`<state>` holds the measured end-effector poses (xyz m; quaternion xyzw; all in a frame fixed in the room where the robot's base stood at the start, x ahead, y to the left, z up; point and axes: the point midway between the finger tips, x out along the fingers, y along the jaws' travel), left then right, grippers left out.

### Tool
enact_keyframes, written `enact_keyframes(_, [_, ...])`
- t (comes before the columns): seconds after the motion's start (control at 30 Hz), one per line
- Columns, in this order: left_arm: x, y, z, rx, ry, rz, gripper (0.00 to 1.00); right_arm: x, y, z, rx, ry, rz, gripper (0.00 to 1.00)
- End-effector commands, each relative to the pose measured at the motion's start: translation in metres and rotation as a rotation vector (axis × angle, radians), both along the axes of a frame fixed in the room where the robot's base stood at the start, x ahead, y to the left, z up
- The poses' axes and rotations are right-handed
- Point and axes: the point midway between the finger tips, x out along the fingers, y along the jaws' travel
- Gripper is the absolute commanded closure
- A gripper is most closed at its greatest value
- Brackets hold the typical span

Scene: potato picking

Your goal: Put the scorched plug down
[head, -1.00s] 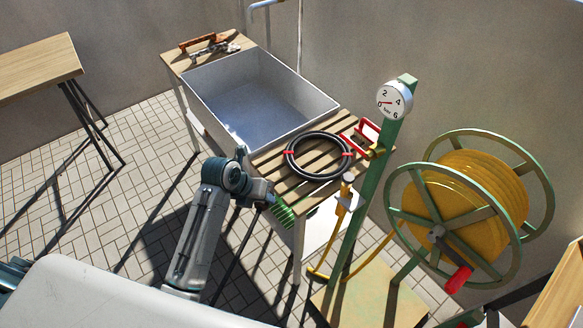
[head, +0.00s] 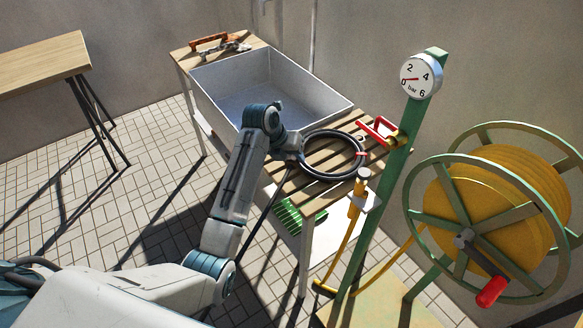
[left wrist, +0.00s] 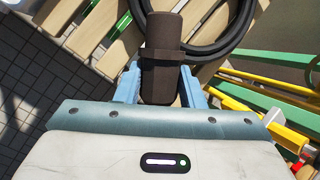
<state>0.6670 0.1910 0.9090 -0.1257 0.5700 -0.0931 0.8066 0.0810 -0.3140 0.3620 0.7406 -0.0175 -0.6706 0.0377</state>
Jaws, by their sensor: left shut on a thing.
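The scorched plug (left wrist: 163,35) is a dark brown, stubby cylinder with a wider collar, seen in the left wrist view. My left gripper (left wrist: 160,82) is shut on it, with a blue finger on each side. The plug's far end points over the pale slats of the bench (left wrist: 205,58), beside a black hose coil. I cannot tell whether it touches the slats. In the head view my left gripper (head: 295,147) is at the bench's near left edge, left of the coil; the plug is not clearly visible there. My right gripper is not in view.
The black hose coil (head: 334,174) with red ties lies on the slats. A grey sink basin (head: 204,95) stands behind. A green post (head: 388,180) with a gauge (head: 421,76) and a yellow hose reel (head: 490,215) stand at right. A green crate (head: 290,212) sits below the bench.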

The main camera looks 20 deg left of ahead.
Motion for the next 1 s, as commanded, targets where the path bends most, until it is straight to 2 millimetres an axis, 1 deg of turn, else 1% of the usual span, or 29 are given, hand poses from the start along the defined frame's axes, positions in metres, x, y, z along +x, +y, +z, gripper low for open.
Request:
enact_keyframes(0.03, [-0.001, 0.0, -0.015, 0.0, 0.003, 0.0, 0.87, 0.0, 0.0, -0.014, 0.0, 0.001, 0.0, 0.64])
enact_keyframes(0.1, [-0.001, 0.0, -0.025, 0.0, 0.003, 0.0, 0.87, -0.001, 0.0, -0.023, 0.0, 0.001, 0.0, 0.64])
enact_keyframes(0.2, [-0.001, 0.0, -0.033, 0.0, 0.002, 0.0, 0.87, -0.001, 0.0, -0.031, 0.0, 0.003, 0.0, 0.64])
enact_keyframes(0.5, [-0.001, 0.0, -0.031, 0.0, 0.002, 0.0, 0.87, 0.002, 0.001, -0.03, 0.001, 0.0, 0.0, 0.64])
enact_keyframes(0.87, [-0.001, 0.0, -0.043, 0.0, 0.002, 0.0, 0.87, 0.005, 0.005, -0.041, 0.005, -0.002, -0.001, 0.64])
enact_keyframes(0.9, [-0.001, 0.0, -0.042, 0.001, 0.002, 0.001, 0.59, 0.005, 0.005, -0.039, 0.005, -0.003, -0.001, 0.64])
enact_keyframes(0.97, [-0.001, 0.0, -0.042, 0.001, 0.002, 0.001, 0.47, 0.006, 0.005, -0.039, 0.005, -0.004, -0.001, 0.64])
enact_keyframes(1.0, [-0.001, 0.0, -0.042, 0.0, 0.003, 0.0, 0.43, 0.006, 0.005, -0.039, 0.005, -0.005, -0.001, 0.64])
